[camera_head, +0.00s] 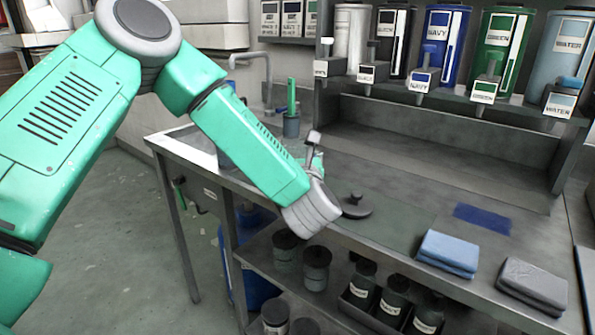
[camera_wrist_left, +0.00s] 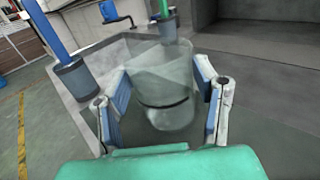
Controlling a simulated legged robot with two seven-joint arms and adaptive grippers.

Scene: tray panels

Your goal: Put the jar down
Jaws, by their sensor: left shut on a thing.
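The jar (camera_wrist_left: 165,108) is clear glass with a dark band low around it. It stands between the fingers of my left gripper (camera_wrist_left: 163,78) in the left wrist view. The blue-padded fingers press on it from both sides, so the gripper is shut on it. In the head view my left gripper (camera_head: 314,160) is over the bench near its left end, and my wrist hides most of the jar. I cannot tell whether the jar's base touches the bench (camera_head: 390,225). My right gripper is not in view.
A dark lid with a knob (camera_head: 355,206) lies right of my wrist. Folded blue cloths (camera_head: 448,252), grey cloths (camera_head: 532,283) and a dark blue patch (camera_head: 483,219) are further right. Labelled dispensers (camera_head: 440,50) line the back. A cup with a green stick (camera_head: 291,122) stands behind.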

